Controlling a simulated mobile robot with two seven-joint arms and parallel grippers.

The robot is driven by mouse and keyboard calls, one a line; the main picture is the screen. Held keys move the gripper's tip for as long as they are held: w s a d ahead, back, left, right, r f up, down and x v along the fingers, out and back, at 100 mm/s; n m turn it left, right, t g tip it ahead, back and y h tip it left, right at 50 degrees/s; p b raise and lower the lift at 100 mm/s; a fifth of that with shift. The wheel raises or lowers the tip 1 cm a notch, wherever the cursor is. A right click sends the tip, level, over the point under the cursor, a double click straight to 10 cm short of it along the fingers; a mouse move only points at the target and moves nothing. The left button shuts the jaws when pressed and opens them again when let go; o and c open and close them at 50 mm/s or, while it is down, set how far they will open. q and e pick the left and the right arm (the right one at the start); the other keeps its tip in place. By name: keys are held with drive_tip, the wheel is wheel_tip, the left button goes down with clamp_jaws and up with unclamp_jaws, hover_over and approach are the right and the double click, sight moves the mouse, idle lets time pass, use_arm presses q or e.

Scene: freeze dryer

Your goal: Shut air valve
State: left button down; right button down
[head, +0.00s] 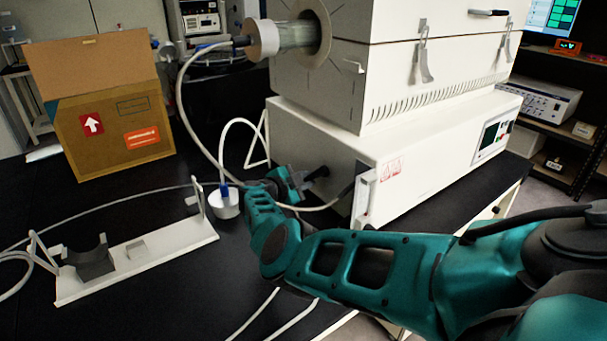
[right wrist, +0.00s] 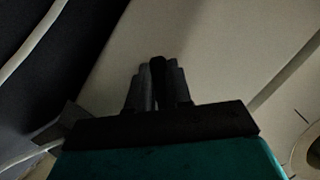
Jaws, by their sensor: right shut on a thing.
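My right gripper (head: 304,179) reaches to the left side face of the lower white unit of the furnace. It is shut on a small dark handle (head: 320,171) at that face, which appears to be the air valve. In the right wrist view my gripper's fingers (right wrist: 157,88) close around the black handle (right wrist: 158,66), in front of the pale panel. The fingers hide most of the handle, so I cannot tell its turn angle. My left gripper is not in view.
The white furnace (head: 400,140) stands on the black bench. A white-capped flange (head: 225,204) with a hose stands left of my gripper. A white stand (head: 140,262) lies at the front left. A cardboard box (head: 112,125) is behind it. Cables cross the bench.

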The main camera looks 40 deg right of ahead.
drive_tip(key=shift+s+d+f+n+g, duration=0.15)
drive_tip(key=shift+s+n+g, duration=0.2)
drive_tip(key=shift+n+g, duration=0.45)
drive_tip(key=shift+s+f+n+g+y+b, duration=0.25)
drive_tip(key=shift+n+g+y+b, duration=0.2)
drive_tip(key=shift+n+b, duration=0.4)
drive_tip(key=shift+s+n+g+b, duration=0.45)
drive_tip(key=shift+n+g+b, duration=0.25)
drive_tip(key=shift+n, duration=0.45)
drive_tip(key=shift+r, duration=0.1)
drive_tip(key=c, duration=1)
unclamp_jaws()
drive_tip(key=shift+s, duration=0.1)
drive_tip(key=shift+c, duration=0.2)
